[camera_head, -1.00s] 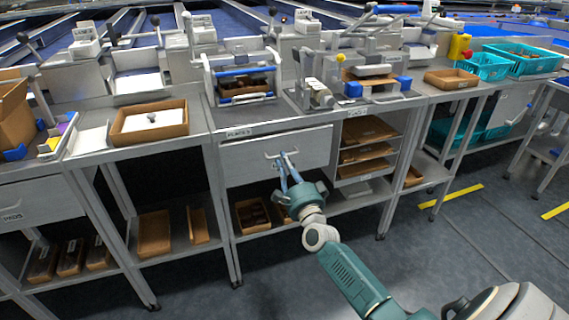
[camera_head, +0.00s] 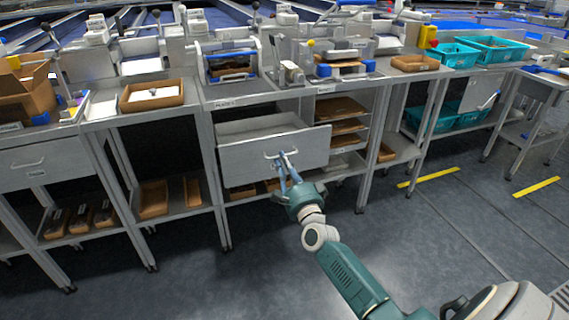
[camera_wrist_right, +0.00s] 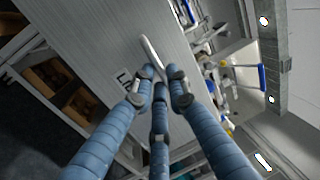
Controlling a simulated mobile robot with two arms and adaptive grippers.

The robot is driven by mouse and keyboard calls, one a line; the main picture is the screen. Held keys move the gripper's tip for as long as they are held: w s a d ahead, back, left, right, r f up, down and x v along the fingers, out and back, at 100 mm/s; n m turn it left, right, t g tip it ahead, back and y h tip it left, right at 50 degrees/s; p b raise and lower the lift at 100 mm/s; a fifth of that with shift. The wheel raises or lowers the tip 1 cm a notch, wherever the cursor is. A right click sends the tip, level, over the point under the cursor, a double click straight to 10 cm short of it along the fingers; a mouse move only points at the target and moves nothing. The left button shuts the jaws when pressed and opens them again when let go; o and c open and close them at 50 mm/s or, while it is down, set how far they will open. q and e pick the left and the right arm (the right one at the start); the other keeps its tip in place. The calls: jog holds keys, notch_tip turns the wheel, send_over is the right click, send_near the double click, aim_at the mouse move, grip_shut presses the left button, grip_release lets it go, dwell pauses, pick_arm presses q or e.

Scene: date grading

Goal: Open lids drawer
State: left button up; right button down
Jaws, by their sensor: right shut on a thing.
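The drawer (camera_head: 240,163) under the middle bench stands pulled out, and its grey inside shows from above with no contents that I can make out. Its bar handle (camera_head: 271,156) is on the front face. My right gripper (camera_head: 286,155) is shut on this handle. In the right wrist view the blue fingers (camera_wrist_right: 158,88) close around the lower end of the handle (camera_wrist_right: 150,52), beside a partly hidden label (camera_wrist_right: 124,77) on the drawer front. My left gripper is not in view.
A closed drawer (camera_head: 60,156) labelled PADS is at the left. Shelves with brown trays (camera_head: 340,108) stand right of the open drawer. Bench legs (camera_head: 364,180) stand close by. The floor (camera_head: 420,240) in front is clear.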

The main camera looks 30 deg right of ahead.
jog(key=shift+w, duration=0.15)
jog(key=c, duration=1.7)
grip_release()
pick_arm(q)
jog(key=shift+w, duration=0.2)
pick_arm(e)
jog(key=v, duration=1.2)
